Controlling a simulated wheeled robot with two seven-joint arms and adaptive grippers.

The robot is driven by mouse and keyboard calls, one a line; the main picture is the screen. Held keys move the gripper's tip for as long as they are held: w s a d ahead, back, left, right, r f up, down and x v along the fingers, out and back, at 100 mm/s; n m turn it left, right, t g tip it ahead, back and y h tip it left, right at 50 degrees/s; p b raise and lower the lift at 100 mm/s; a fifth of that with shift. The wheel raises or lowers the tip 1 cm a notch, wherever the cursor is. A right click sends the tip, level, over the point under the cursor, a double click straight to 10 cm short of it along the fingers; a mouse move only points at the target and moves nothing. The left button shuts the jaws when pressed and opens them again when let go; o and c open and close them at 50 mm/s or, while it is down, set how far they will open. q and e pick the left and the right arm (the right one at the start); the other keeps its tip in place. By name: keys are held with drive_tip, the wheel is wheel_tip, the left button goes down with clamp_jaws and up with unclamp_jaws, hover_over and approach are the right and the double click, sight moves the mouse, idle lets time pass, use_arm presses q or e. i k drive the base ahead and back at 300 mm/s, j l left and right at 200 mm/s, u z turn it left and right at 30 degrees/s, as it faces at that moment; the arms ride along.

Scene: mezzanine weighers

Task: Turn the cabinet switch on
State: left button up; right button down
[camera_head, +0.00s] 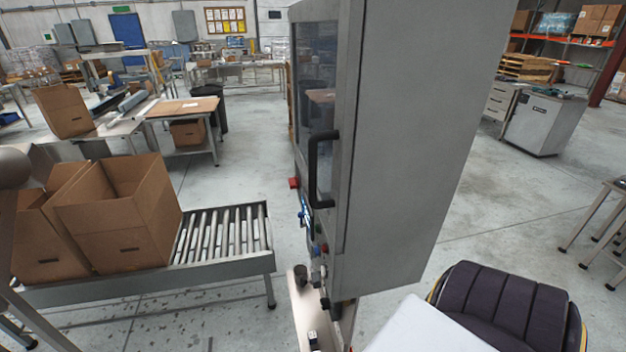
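A tall grey cabinet (415,140) stands in the middle, seen mostly from its side. Its front faces left and has a glass door with a black handle (319,168). Below the door, the narrow front strip carries small controls seen edge-on: a red one (324,248) and black knobs, one of them low down (324,303). I cannot tell which is the switch or how it is set. Neither of my grippers is in view.
A roller conveyor (225,235) with open cardboard boxes (120,215) stands at the left. A metal ledge (303,312) sits below the cabinet's front. A dark padded thing (510,310) is at the lower right. Floor shows between conveyor and cabinet and at the right.

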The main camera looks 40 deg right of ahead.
sight(293, 183)
drive_tip(key=i+z, duration=0.15)
drive_tip(key=z, duration=0.3)
drive_tip(key=i+z, duration=0.15)
drive_tip(key=z, duration=0.3)
drive_tip(key=i+j+z, duration=0.1)
drive_tip(key=z, duration=0.35)
drive_tip(key=i+j+z, duration=0.1)
drive_tip(key=z, duration=0.3)
drive_tip(key=i+j+z, duration=0.25)
drive_tip(key=j+z, duration=0.15)
